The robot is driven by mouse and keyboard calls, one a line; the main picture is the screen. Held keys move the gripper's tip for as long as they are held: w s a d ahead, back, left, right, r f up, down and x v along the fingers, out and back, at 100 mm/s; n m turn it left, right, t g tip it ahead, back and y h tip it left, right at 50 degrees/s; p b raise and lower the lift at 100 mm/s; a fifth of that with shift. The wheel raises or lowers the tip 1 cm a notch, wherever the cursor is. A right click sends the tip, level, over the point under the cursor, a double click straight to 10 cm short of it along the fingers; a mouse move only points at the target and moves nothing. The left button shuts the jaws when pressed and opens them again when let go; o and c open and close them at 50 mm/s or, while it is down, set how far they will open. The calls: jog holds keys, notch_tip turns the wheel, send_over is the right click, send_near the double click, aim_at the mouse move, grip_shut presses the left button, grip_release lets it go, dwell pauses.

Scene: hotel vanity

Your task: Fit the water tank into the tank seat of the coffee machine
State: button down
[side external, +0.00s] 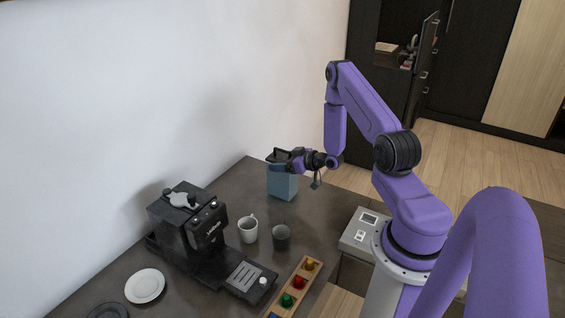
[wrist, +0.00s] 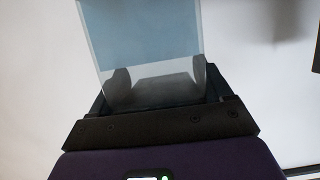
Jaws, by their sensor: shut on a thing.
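In the wrist view the tank (wrist: 150,45) fills the space between the fingers of my gripper (wrist: 155,90). I cannot tell whether the tank's bottom touches the counter. The black coffee machine (side external: 187,228) stands to the left and nearer the camera, apart from the tank. Its tank seat cannot be made out.
A white mug (side external: 248,229) and a dark grey cup (side external: 281,237) stand between the tank and the machine's drip tray (side external: 245,277). A wooden holder with coloured capsules (side external: 298,284) is at the front. A white plate (side external: 145,286) lies left. The wall borders the counter behind.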

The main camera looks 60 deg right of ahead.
jog(key=shift+f, duration=0.15)
grip_release()
jog(key=shift+r, duration=0.2)
jog(key=v, duration=1.2)
